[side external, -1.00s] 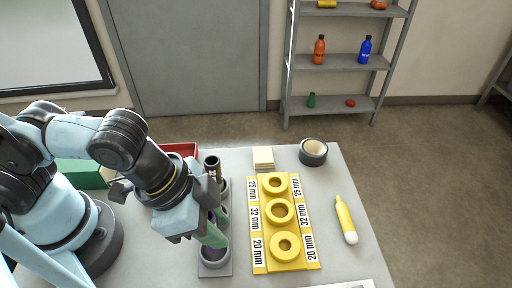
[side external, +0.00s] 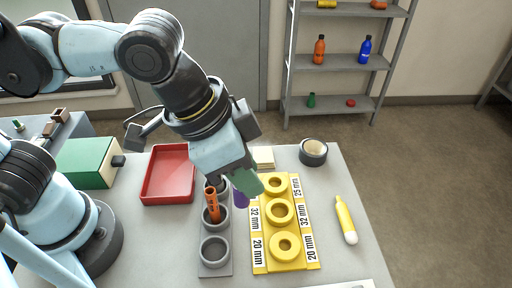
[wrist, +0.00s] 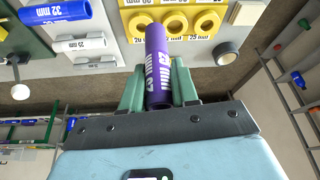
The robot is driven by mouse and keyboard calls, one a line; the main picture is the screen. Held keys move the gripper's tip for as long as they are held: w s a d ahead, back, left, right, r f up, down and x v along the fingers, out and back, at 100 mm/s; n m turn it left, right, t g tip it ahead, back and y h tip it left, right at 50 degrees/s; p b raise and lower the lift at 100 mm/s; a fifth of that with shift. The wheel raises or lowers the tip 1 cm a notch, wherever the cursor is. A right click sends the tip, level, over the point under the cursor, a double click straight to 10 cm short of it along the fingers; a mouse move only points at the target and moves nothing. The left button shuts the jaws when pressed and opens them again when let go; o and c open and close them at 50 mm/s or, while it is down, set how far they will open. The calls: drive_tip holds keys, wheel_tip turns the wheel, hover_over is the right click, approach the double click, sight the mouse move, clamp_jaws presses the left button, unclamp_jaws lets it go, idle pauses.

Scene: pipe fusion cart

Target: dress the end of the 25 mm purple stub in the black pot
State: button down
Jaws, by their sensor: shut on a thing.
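My gripper (wrist: 158,92) is shut on the purple stub (wrist: 157,62), whose 25 mm marking shows in the wrist view. In the side view my gripper (side external: 246,184) is above the table near the back end of the yellow block, and the purple stub (side external: 240,198) is partly hidden by a green finger. The black pot (side external: 313,158) stands at the table's back right, apart from the stub, with pale contents. It also shows in the wrist view (wrist: 229,59), right of the stub.
A yellow block (side external: 283,266) with several rings and size labels lies mid-table. Left of it a grey rack (side external: 217,270) has an orange stub (side external: 213,208) in one cup and an empty front cup. A red tray (side external: 146,190), pale pads (side external: 264,153) and a yellow bottle (side external: 344,218) lie around.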

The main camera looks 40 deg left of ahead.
drive_tip(key=w+d+n+y, duration=0.1)
drive_tip(key=w+n, duration=0.3)
drive_tip(key=w, duration=1.1)
drive_tip(key=w+a+f+n+t+y, duration=0.1)
drive_tip(key=w+a+f+n, duration=0.2)
drive_tip(key=w+f, duration=0.5)
drive_tip(key=shift+w+a+f+y, duration=0.2)
drive_tip(key=shift+w+f+y, duration=0.1)
drive_tip(key=shift+w, duration=1.7)
drive_tip(key=shift+f, duration=1.25)
